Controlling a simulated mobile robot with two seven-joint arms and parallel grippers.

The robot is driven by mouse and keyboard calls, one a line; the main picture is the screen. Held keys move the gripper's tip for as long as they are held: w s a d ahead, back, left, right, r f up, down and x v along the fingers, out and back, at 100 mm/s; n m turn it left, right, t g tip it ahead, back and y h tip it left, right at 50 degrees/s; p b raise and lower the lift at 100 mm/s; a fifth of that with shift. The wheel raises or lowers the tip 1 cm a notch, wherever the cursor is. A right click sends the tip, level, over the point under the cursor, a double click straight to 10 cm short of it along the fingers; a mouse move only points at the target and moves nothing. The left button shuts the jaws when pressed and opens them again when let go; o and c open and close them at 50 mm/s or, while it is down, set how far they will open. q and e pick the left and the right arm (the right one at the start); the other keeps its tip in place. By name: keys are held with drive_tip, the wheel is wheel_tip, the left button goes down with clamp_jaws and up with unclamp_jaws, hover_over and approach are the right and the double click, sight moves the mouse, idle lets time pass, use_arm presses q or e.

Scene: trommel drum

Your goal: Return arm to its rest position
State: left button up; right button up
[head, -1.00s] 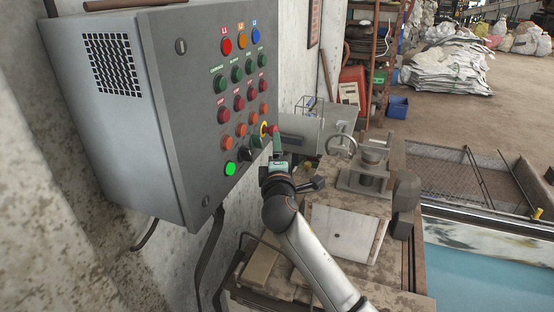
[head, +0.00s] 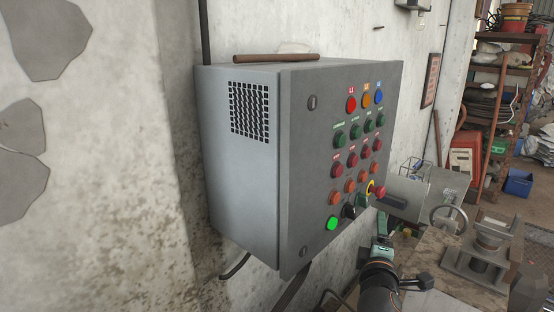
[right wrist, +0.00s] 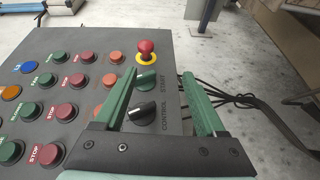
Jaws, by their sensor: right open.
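My right gripper (head: 383,242) is at the lower right corner of the grey control box (head: 238,170), below the red emergency-stop button (head: 379,192) with its yellow ring. In the right wrist view its two green fingers (right wrist: 160,84) are apart, with nothing held between them. The red mushroom button (right wrist: 146,47) stands beyond the fingertips. Whether a finger touches the panel, I cannot tell. My left gripper is not in view.
The panel carries rows of coloured buttons and a lit green button (head: 332,223). A brown rod (head: 275,58) lies on top of the box. Machinery with a handwheel (head: 449,217) stands at the right, before a rusty shelf (head: 497,130). Black cables (right wrist: 232,98) run beyond the panel.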

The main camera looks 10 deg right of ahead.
drive_tip(key=s+a+f+m+g+y, duration=0.1)
drive_tip(key=s+a+f+y, duration=0.15)
drive_tip(key=f, duration=0.35)
drive_tip(key=s+a+f+m+g+y+p, duration=0.1)
drive_tip(key=s+f, duration=0.3)
drive_tip(key=f, duration=0.3)
drive_tip(key=s+a+f+m+g+y, duration=0.1)
drive_tip(key=s+a+f+y, duration=0.15)
drive_tip(key=f, duration=0.35)
drive_tip(key=s+a+f+m+g+y, duration=0.1)
drive_tip(key=s+f+m, duration=0.3)
drive_tip(key=s, duration=0.6)
drive_tip(key=s+a+f+m+g+y+p, duration=0.1)
drive_tip(key=s+a+f+m+g+y, duration=0.1)
drive_tip(key=s+f, duration=0.7)
drive_tip(key=shift+s+a+m, duration=0.9)
drive_tip(key=shift+s+a, duration=0.2)
drive_tip(key=shift+a, duration=0.15)
